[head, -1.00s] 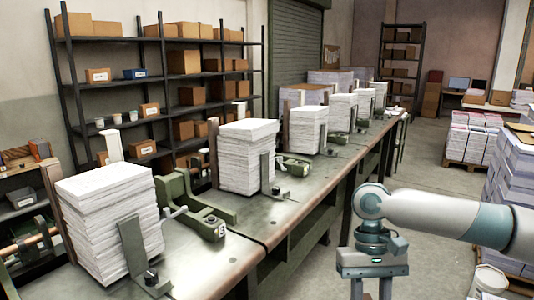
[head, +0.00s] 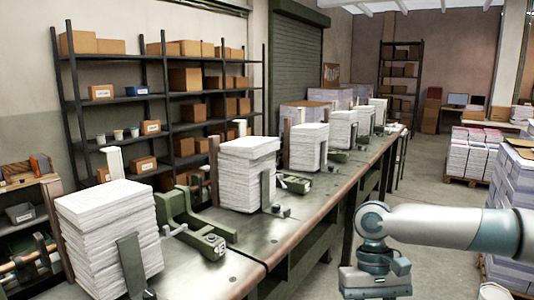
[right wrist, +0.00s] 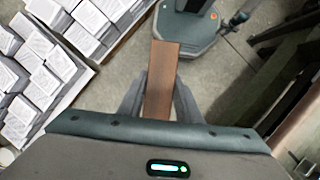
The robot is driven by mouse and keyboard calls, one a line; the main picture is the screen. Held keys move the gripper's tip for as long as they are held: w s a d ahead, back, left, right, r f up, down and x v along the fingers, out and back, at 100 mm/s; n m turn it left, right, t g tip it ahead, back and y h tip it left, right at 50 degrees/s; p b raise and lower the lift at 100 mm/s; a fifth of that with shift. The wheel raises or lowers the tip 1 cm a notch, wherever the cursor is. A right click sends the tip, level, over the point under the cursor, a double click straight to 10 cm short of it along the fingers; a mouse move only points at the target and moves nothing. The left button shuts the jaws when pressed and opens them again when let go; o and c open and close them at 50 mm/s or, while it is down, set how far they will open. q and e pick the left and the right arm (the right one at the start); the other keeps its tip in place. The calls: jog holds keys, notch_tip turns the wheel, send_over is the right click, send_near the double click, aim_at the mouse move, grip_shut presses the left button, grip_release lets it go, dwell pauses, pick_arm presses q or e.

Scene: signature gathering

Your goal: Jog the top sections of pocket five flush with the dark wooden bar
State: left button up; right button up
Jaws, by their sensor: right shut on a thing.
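The dark wooden bar (right wrist: 161,85) is held between the two fingers of my right gripper (right wrist: 160,97) in the right wrist view. In the head view only the upper part of that gripper (head: 375,280) shows at the bottom edge, right of the bench; its fingers are cut off. Paper stacks stand in pockets along the bench: a near one (head: 105,235), a second (head: 248,180) and several farther ones. The second stack's top sections (head: 250,146) look slightly out of line with those below. I cannot read which pocket is five. My left gripper is not in view.
The long bench (head: 250,240) runs away from front left to back right. Green feeder parts (head: 190,220) and upright metal plates stand by the stacks. Pallets of printed stacks (head: 478,150) stand at right. Shelves (head: 160,100) line the wall. Open floor (head: 425,180) lies between.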

dwell(0.4)
jog(key=x, duration=2.1)
jog(key=shift+s+f, duration=0.2)
jog(key=shift+s, duration=0.1)
